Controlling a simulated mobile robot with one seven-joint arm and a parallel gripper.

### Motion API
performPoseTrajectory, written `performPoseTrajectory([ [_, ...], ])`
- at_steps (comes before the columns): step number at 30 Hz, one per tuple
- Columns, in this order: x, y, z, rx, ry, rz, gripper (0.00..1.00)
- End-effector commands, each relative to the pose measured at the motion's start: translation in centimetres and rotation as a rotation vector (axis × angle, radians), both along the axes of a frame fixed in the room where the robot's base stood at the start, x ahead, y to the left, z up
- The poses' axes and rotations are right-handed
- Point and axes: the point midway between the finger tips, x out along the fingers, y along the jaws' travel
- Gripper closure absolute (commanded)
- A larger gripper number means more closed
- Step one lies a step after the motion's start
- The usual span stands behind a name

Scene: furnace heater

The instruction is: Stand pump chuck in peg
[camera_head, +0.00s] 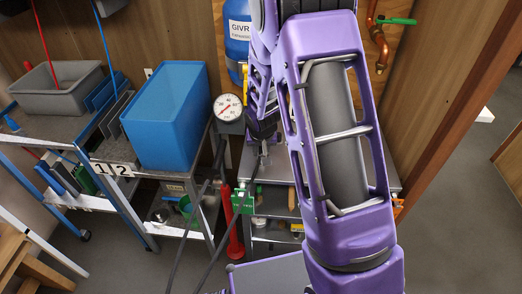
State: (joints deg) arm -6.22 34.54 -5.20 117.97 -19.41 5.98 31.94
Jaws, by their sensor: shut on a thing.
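My gripper (263,135) is in the middle of the view, pointing down and partly hidden by my purple arm. It is shut on a small grey metallic piece (264,153), which looks like the pump chuck; its shape is hard to make out. A dark hose (219,241) runs up from the floor side toward this area. A small green block (243,201) with pale markings sits below and left of my gripper, at the front of the shelf unit. I cannot tell surely whether it is the peg.
A round pressure gauge (229,107) stands left of my gripper, near a blue tank (237,35). A grey shelf unit (273,202) is below. A blue bin (166,115) and a grey tub (58,88) sit on carts at left.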

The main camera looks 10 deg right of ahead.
Motion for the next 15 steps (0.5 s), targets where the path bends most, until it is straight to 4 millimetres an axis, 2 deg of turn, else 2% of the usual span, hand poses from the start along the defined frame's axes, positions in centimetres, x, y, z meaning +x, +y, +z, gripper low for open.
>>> performPoseTrajectory([
  [8, 0.01, 0.00, 0.01, 0.000, 0.000, 0.000, 1.00],
  [9, 0.01, 0.00, 0.01, 0.000, 0.000, 0.000, 0.67],
  [14, 0.01, 0.00, 0.01, 0.000, 0.000, 0.000, 0.38],
  [15, 0.01, 0.00, 0.01, 0.000, 0.000, 0.000, 0.37],
])
